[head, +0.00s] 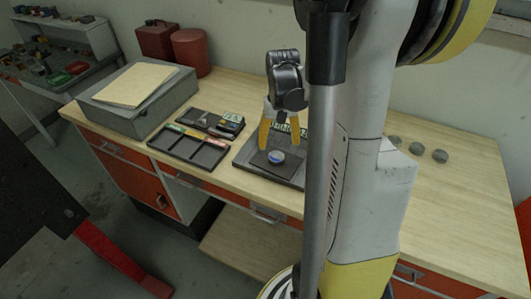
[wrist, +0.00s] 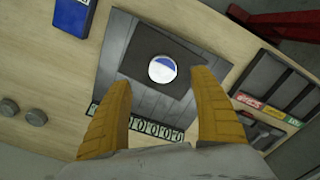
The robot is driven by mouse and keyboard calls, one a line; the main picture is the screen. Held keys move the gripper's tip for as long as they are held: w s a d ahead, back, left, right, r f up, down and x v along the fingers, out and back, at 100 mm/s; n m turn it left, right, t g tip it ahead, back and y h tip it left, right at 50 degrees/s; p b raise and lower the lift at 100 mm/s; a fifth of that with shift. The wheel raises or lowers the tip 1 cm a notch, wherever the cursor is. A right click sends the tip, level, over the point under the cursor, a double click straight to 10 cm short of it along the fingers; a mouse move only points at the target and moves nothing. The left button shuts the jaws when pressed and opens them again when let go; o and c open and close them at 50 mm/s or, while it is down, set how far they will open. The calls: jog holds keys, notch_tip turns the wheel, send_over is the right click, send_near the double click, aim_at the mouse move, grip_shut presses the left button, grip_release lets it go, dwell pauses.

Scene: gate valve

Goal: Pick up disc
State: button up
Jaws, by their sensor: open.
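A small round disc (head: 276,157) with a blue and white top lies on a dark square pad (head: 262,160) on a grey board (head: 245,153). In the wrist view the disc (wrist: 162,69) lies on the dark pad (wrist: 140,55), between the lines of the two fingers and a little beyond their tips. My gripper (head: 279,138) points down above the board. Its yellow fingers are spread wide and hold nothing; they also show in the wrist view (wrist: 161,76). No finger clearly touches the disc.
A black divided tray (head: 188,148) lies left of the board, with a grey case (head: 150,115) beyond it. Red containers (head: 190,52) stand at the back. Several grey round pieces (head: 417,149) lie on the right of the wooden bench (head: 450,205). A blue item (wrist: 73,14) lies near the board.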

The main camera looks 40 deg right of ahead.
aim_at(277, 156)
jog(key=f, duration=0.2)
jog(key=f+b, duration=0.1)
jog(key=f, duration=0.1)
jog(key=f+b, duration=0.1)
jog(key=f, duration=0.2)
jog(key=shift+w+a, duration=0.1)
jog(key=shift+w, duration=0.15)
jog(key=c, duration=1.5)
jog(key=shift+r, duration=0.1)
jog(key=shift+c, duration=0.2)
